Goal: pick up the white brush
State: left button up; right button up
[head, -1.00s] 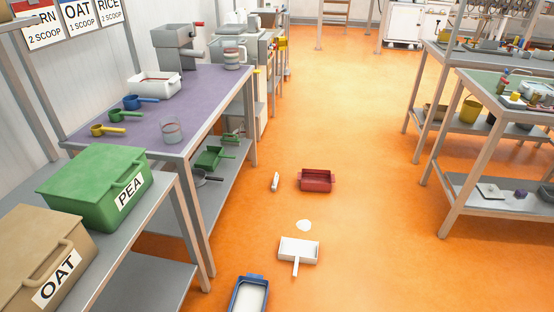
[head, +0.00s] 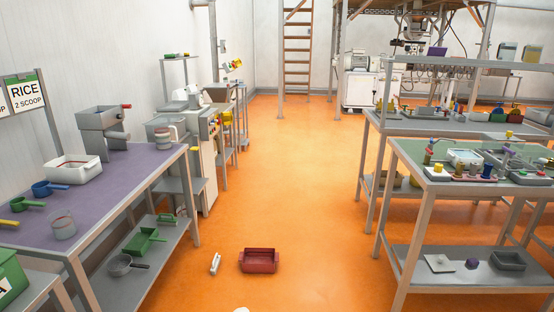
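A small white object that looks like the white brush (head: 215,264) lies on the orange floor, just left of a dark red bin (head: 259,261) and apart from it. It is small in the head view, so its bristles cannot be made out. Neither of my grippers shows in the head view.
A purple-topped table (head: 112,198) with scoops and containers stands on the left. On the right is a green-topped table (head: 450,178) with a lower shelf. A white patch (head: 241,309) lies at the bottom edge.

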aim_at(216, 261)
jog(key=i+l+z, duration=0.2)
jog(key=i+l, duration=0.15)
jog(key=i, duration=0.2)
jog(key=i+l+z, duration=0.2)
jog(key=i, duration=0.4)
jog(key=i+l+z, duration=0.15)
jog(key=i, duration=0.45)
jog(key=i+j+u, duration=0.15)
jog(key=i+u, duration=0.25)
jog(key=i, duration=0.55)
jog(key=i+l+u, duration=0.2)
jog(key=i+u, duration=0.15)
jog(key=i, duration=0.6)
jog(key=i+l+u, duration=0.1)
jog(key=i, duration=0.4)
jog(key=i+l+u, duration=0.1)
jog(key=i, duration=0.35)
jog(key=i+l+u, duration=0.1)
jog(key=i, duration=0.35)
jog(key=i+l+u, duration=0.1)
jog(key=i+u, duration=0.15)
jog(key=u, duration=0.25)
jog(key=i+l+u, duration=0.15)
jog(key=u, duration=0.3)
jog(key=i+l+u, duration=0.2)
jog(key=u, duration=0.3)
jog(key=i+l+u, duration=0.15)
jog(key=l+u, duration=0.35)
jog(key=j, duration=0.15)
